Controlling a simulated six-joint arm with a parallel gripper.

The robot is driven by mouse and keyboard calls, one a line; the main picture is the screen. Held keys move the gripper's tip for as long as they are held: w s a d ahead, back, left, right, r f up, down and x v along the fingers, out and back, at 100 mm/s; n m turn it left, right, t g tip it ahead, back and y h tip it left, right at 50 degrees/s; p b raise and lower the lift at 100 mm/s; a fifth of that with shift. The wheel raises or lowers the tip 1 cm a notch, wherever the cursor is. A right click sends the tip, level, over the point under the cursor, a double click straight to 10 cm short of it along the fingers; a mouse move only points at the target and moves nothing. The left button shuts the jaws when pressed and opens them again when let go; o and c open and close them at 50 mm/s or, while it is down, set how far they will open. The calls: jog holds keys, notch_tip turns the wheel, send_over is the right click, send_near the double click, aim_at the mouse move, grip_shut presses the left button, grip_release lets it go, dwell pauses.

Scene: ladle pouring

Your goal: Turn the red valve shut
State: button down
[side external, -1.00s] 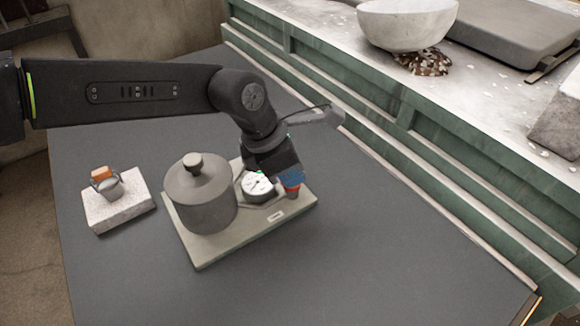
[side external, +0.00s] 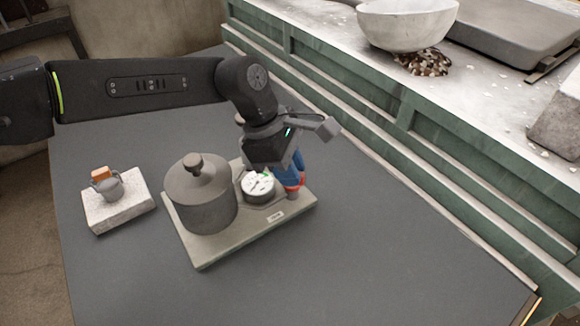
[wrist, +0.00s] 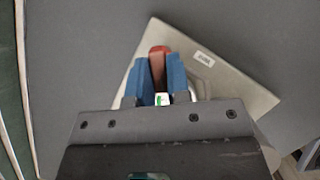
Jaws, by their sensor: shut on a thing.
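The red valve (side external: 299,184) stands near the right end of the beige base plate (side external: 222,249), beside a round white dial (side external: 258,185). My gripper (side external: 292,182) is over that end of the plate, with its blue fingers pointing down at the valve. In the wrist view the red valve handle (wrist: 159,52) lies between the two blue fingers of my gripper (wrist: 160,75), which are shut on it. Part of the handle is hidden by the fingers.
A grey lidded pot (side external: 202,200) stands on the plate left of the dial. A white block (side external: 122,212) with a small grey pot (side external: 109,188) and an orange piece (side external: 100,173) is further left. The dark table (side external: 390,270) is clear at the front right.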

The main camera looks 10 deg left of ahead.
jog(key=m, duration=0.2)
jog(key=m+g, duration=0.1)
jog(key=m, duration=0.1)
jog(key=shift+w+m+g+y, duration=0.1)
jog(key=shift+m+g+y, duration=0.6)
jog(key=shift+m+g, duration=0.1)
jog(key=shift+m, duration=1)
jog(key=c, duration=1.1)
grip_release()
jog(key=shift+r, duration=0.5)
jog(key=v, duration=0.3)
jog(key=shift+s+d+r, duration=0.1)
jog(key=shift+s+r, duration=0.15)
jog(key=shift+r, duration=0.15)
jog(key=a+r, duration=0.2)
jog(key=a, duration=0.1)
jog(key=w+a+r, duration=0.1)
jog(key=a+r, duration=0.1)
jog(key=a, duration=0.2)
jog(key=w+a+r, duration=0.1)
jog(key=a+r, duration=0.1)
jog(key=a, duration=0.1)
jog(key=shift+w+a+r, duration=0.25)
jog(key=shift+a, duration=0.1)
